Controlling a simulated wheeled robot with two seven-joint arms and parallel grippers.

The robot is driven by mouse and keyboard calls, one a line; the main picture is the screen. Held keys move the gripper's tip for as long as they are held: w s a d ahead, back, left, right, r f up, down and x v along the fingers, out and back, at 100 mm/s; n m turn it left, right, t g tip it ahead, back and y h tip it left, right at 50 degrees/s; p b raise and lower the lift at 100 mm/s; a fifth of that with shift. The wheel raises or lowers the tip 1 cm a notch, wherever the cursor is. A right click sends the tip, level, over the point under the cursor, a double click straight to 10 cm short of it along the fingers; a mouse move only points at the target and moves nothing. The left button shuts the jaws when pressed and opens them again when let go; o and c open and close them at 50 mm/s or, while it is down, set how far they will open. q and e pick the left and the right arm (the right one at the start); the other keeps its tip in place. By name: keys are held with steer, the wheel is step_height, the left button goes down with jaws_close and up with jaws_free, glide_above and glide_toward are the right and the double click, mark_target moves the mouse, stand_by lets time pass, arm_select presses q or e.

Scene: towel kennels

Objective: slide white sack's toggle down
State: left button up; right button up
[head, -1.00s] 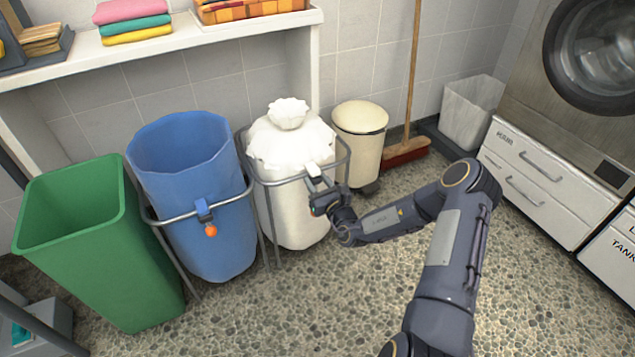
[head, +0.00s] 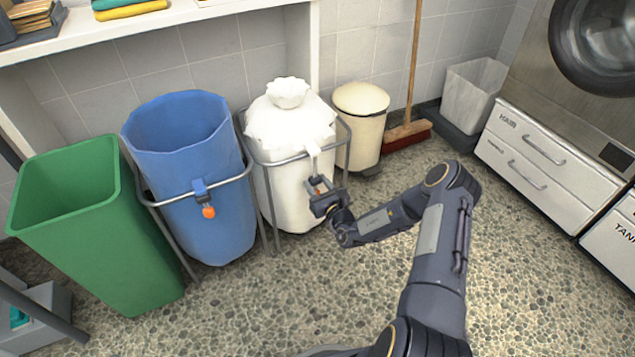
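The white sack (head: 287,190) hangs in a grey wire frame, its top bunched into a knot (head: 288,93). A pale strap (head: 313,155) runs down its front from the rim. A small orange part, seemingly its toggle (head: 317,181), shows at the strap's lower end and is partly hidden by my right gripper. My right gripper (head: 322,187) is at the front right of the sack, with its fingertips around or just beside the orange part. I cannot tell whether the fingers are closed on it. My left gripper is not in view.
A blue sack (head: 190,170) with an orange toggle (head: 208,212) and a green bin (head: 85,225) stand to the left. A cream pedal bin (head: 361,125) and a broom (head: 408,135) stand behind right. The floor (head: 290,300) in front is clear.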

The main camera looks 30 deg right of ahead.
steer(key=o, duration=0.3)
steer(key=shift+r, duration=0.1)
steer(key=shift+s+p, duration=0.3)
steer(key=shift+s, duration=0.1)
steer(key=s+p, duration=0.2)
steer(key=s, duration=0.5)
